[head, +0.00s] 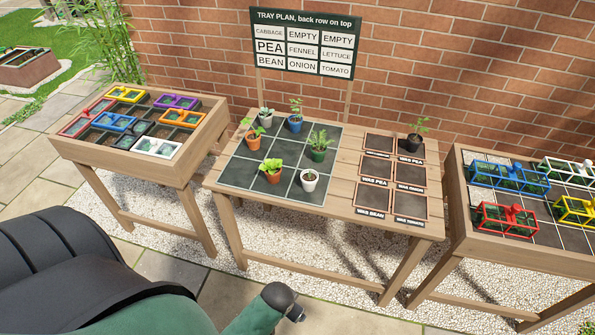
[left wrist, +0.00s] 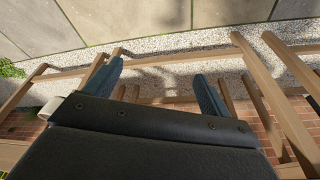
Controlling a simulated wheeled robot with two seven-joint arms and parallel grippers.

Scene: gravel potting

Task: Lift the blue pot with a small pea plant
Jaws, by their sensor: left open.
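The blue pot (head: 295,124) with a small leafy green plant stands upright in the back row of the dark gridded tray (head: 240,177) on the middle table. Whether its plant is a pea is too small to tell. My left gripper shows in the left wrist view (left wrist: 159,70), its two blue fingers apart with nothing between them. It points at the gravel and table legs, away from the pots. In the head view my arm is low at the bottom left, in front of the tables, and the gripper fingers cannot be made out. My right gripper is not in view.
Terracotta (head: 253,141), green (head: 318,154) and white (head: 309,181) pots stand near the blue one. A black pot (head: 411,143) stands among labelled squares. A sign (head: 304,44) rises behind. Side tables hold colored frames (head: 157,147) and baskets (head: 507,218).

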